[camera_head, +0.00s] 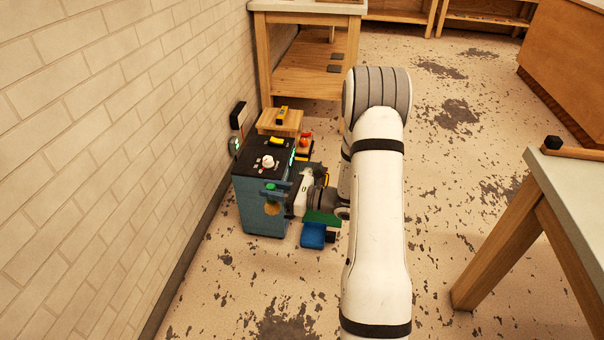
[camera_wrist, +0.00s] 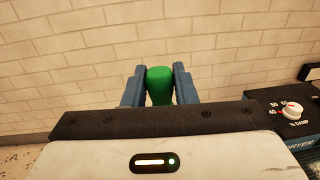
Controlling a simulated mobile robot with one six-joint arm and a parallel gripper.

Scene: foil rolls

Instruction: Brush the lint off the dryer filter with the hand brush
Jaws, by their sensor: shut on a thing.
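My gripper (camera_wrist: 160,70) is shut on a green rounded handle (camera_wrist: 160,88), seen between its two blue-grey fingers in the wrist view. In the head view my gripper (camera_head: 277,188) is small, beside the front of a blue cabinet with a dark top (camera_head: 250,168). A green and tan shape, seemingly the hand brush (camera_head: 272,208), hangs below the fingers against the cabinet front. I cannot tell whether it touches the cabinet. I cannot make out the dryer filter or any lint.
The cabinet top carries a white knob (camera_head: 268,161) and a yellow item (camera_head: 276,141). A blue block (camera_head: 313,235) is low, right of the cabinet. A brick wall (camera_head: 110,130) stands close on the left. A table (camera_head: 575,185) stands at right; the floor between is open.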

